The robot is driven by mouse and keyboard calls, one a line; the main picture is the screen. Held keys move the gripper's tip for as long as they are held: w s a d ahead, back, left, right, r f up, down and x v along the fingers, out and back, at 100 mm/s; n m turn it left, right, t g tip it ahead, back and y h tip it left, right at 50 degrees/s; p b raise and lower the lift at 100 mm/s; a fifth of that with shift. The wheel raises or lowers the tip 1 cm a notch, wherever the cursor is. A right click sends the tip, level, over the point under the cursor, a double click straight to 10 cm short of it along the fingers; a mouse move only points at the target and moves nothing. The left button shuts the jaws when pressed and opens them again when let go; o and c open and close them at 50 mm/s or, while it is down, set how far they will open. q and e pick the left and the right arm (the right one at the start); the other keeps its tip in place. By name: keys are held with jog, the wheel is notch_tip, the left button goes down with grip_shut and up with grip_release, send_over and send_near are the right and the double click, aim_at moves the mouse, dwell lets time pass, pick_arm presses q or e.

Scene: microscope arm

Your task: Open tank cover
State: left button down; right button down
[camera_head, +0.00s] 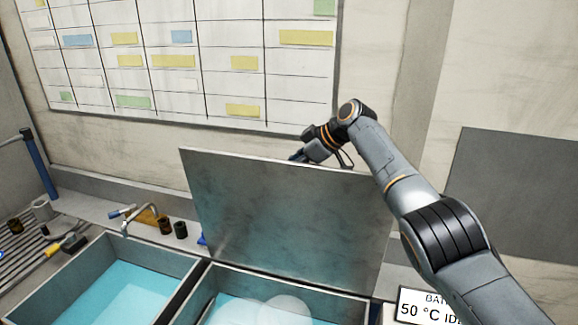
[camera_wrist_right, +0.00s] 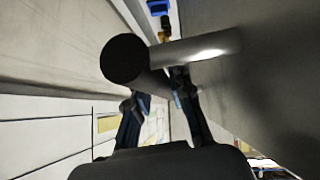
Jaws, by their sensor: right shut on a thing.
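The tank cover (camera_head: 280,220) is a grey metal panel standing raised and nearly upright at the back of the right-hand tank (camera_head: 290,283). My right gripper (camera_head: 308,155) is at the cover's top edge, mostly behind it. In the right wrist view my right gripper (camera_wrist_right: 160,95) is shut on the cover's handle (camera_wrist_right: 195,49), a round bar with a dark end. The cover's grey face (camera_wrist_right: 275,70) fills the right of that view. The tank stands open, with light blue liquid and pale round shapes inside. My left gripper is not in view.
A second open tank (camera_head: 125,285) with blue liquid is on the left. A tap (camera_head: 140,217) and small brown jars (camera_head: 180,230) stand behind it. A wall chart (camera_head: 190,60) hangs close behind the cover. A temperature sign (camera_head: 425,305) is at the lower right.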

jog(key=c, duration=1.2)
grip_release()
jog(key=shift+w+f, duration=0.1)
jog(key=shift+f, duration=0.05)
jog(key=shift+o, duration=0.2)
jog(key=shift+d, duration=0.1)
jog(key=v, duration=1.2)
